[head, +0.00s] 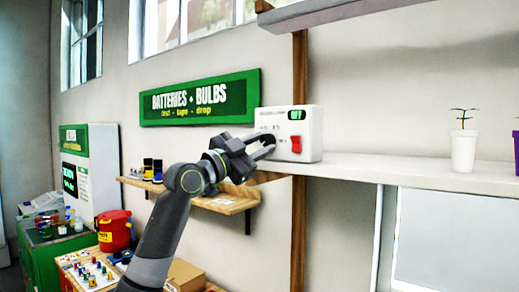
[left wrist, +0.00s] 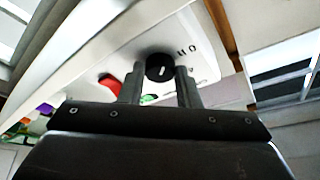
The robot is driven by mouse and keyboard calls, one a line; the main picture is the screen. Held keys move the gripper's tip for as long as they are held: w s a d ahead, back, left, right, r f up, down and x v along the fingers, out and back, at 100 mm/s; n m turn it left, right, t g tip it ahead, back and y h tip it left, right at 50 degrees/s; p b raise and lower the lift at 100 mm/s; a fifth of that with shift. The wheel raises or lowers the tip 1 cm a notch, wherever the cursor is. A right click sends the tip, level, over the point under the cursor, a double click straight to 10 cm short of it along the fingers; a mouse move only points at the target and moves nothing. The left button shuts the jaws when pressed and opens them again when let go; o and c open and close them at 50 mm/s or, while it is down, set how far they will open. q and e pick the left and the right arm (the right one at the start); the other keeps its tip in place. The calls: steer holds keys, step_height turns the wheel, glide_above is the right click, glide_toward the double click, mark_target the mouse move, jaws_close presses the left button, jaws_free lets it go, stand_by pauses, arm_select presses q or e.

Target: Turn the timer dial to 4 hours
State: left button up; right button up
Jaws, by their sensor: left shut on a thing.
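The timer (head: 311,146) is a white box on the wall shelf in the head view. The red switch also shows there (left wrist: 109,81). My right gripper is in neither view.
The white shelf (head: 400,171) carries a white potted plant (head: 464,150) and a purple pot (head: 517,150) to the right. A wooden shelf (head: 222,203) with small items hangs below. A red container (head: 115,231) stands lower left.

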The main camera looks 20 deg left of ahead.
arm_select(q)
steer(key=shift+a+r+m+g, duration=0.1)
steer(key=shift+m+g, duration=0.3)
steer(key=shift+m, duration=0.7)
steer(key=shift+m+h, duration=0.3)
steer(key=o, duration=1)
